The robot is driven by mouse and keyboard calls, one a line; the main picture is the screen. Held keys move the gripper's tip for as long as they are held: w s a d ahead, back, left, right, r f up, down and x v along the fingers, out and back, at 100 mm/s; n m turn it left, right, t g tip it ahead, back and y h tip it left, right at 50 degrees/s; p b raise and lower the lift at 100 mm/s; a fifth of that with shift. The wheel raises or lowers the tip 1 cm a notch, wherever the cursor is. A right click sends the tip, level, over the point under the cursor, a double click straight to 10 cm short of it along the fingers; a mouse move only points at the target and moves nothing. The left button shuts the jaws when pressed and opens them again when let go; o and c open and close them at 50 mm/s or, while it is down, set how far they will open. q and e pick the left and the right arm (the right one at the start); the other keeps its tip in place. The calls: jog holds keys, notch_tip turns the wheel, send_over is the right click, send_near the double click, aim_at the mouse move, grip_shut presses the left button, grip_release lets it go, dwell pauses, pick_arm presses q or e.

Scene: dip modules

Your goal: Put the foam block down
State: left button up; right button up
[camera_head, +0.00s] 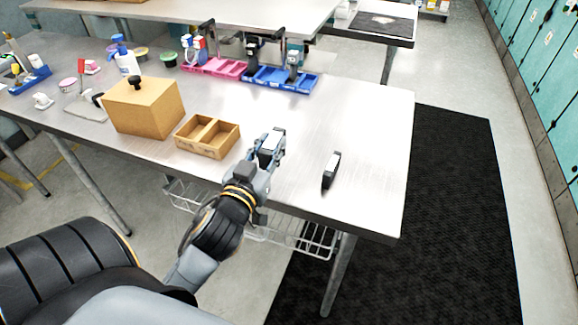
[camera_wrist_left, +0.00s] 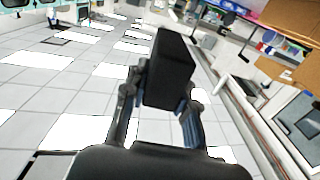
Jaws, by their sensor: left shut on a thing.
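The foam block (camera_wrist_left: 170,68) is dark in the left wrist view, held upright between the two fingers of my left gripper (camera_wrist_left: 160,105). In the head view the foam block (camera_head: 271,145) shows a pale face and dark edges, at the end of my left gripper (camera_head: 267,160). The gripper is shut on it over the front part of the metal table (camera_head: 375,120), just right of the wooden two-compartment tray (camera_head: 207,153). I cannot tell for sure whether the block touches the table. My right gripper is not in view.
A small black item with a pale patch (camera_head: 331,170) stands on the table right of my left gripper. A wooden box (camera_head: 146,106) with a black knob stands to the left. Pink (camera_head: 225,70) and blue (camera_head: 280,80) trays lie behind. The table's right part is clear.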

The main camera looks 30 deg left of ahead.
pick_arm(q)
jog(key=w+f, duration=0.5)
jog(key=w, duration=0.1)
jog(key=shift+w+f, duration=0.15)
jog(key=shift+f, duration=0.25)
jog(key=f, duration=0.3)
jog(key=shift+w+f, duration=0.1)
jog(key=shift+w, duration=0.3)
jog(key=shift+s+f, duration=0.1)
jog(key=shift+f, duration=0.05)
jog(key=shift+f, duration=0.2)
jog(key=o, duration=0.9)
jog(key=shift+o, duration=0.2)
